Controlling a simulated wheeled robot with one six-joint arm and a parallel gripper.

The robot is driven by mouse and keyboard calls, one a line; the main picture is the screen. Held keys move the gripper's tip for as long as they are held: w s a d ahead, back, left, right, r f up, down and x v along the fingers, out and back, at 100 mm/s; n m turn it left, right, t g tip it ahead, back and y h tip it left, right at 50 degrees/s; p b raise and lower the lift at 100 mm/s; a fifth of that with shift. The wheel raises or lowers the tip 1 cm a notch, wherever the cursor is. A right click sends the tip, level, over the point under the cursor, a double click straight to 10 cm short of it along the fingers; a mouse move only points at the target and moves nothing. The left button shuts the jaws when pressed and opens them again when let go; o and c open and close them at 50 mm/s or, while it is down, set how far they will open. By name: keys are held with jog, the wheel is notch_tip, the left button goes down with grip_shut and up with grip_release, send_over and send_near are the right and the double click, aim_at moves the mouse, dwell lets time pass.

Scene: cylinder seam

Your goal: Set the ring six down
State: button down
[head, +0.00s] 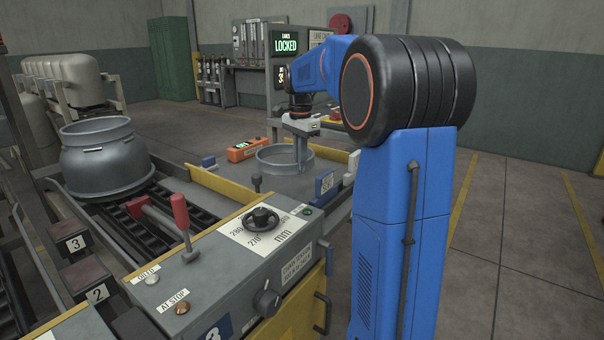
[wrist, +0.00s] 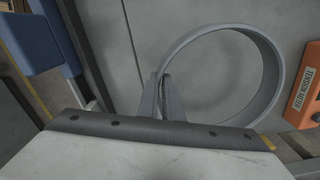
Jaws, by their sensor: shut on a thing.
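A plain grey metal ring (head: 268,165) is at the grey bench top (head: 240,182) in the head view, lying level. It also shows in the wrist view as a large open hoop (wrist: 274,76). My gripper (head: 302,150) reaches down at the ring's right side in the head view. In the wrist view my gripper's fingers (wrist: 164,92) are closed on the ring's left wall. I cannot tell whether the ring's underside touches the bench top. No number on the ring can be read.
An orange box (head: 246,149) is behind the ring, and a blue block (head: 208,161) is at the left. The console (head: 235,265) with a handwheel (head: 261,217) and red lever (head: 181,214) is in front. A grey vessel (head: 105,160) sits on rollers.

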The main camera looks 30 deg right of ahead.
jog(key=shift+f, duration=1.8)
jog(key=shift+f, duration=0.1)
jog(key=c, duration=1.9)
grip_release()
jog(key=shift+a, duration=0.1)
jog(key=shift+c, duration=0.2)
notch_tip(320, 180, up, 11)
jog(key=shift+r, duration=0.65)
